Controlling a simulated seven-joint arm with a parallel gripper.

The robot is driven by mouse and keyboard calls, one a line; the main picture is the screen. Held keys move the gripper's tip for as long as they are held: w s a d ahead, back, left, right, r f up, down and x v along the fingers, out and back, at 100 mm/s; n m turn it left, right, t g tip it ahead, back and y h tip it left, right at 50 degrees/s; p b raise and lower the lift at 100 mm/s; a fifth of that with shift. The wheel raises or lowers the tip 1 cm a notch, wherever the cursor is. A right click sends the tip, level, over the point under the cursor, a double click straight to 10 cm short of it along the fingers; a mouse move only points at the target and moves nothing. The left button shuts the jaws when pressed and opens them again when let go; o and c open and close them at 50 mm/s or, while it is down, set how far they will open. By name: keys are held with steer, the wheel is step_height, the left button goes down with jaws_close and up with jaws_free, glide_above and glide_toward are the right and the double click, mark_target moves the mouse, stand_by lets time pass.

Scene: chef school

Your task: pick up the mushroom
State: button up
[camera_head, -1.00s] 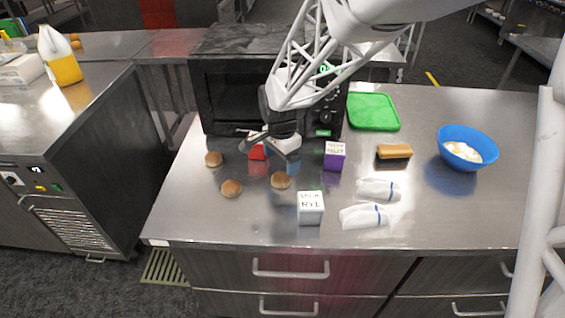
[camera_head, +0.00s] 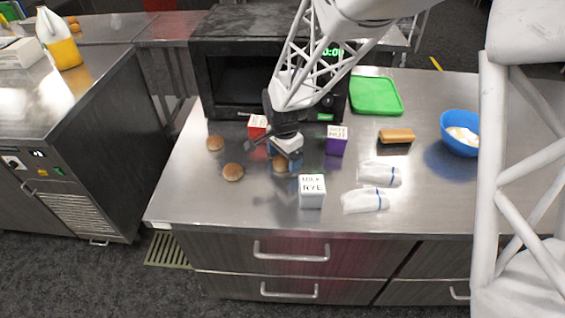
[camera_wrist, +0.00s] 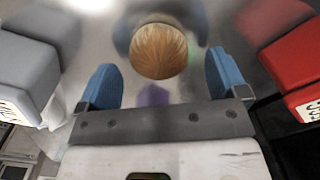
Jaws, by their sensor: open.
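Three round brown pieces that look like mushroom caps or small buns lie on the steel counter; I cannot tell which kind they are. One, the likely mushroom (camera_head: 279,167), lies under my gripper (camera_head: 284,158), which partly hides it. In the wrist view this mushroom (camera_wrist: 158,52) shows its streaked brown top between and just beyond the blue fingertips of my gripper (camera_wrist: 160,74). The fingers are open, one on each side, with a gap to it. The other two brown pieces are to the left, one farther back (camera_head: 215,143) and one nearer (camera_head: 233,172).
A red box (camera_head: 257,126), purple box (camera_head: 337,141) and white box (camera_head: 312,190) stand around my gripper. A black microwave (camera_head: 225,92) is behind. A sponge (camera_head: 397,135), folded cloths (camera_head: 366,200), green board (camera_head: 375,96) and blue bowl (camera_head: 460,134) are to the right.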

steer(key=shift+f, duration=0.65)
steer(key=shift+c, duration=0.3)
steer(key=c, duration=0.9)
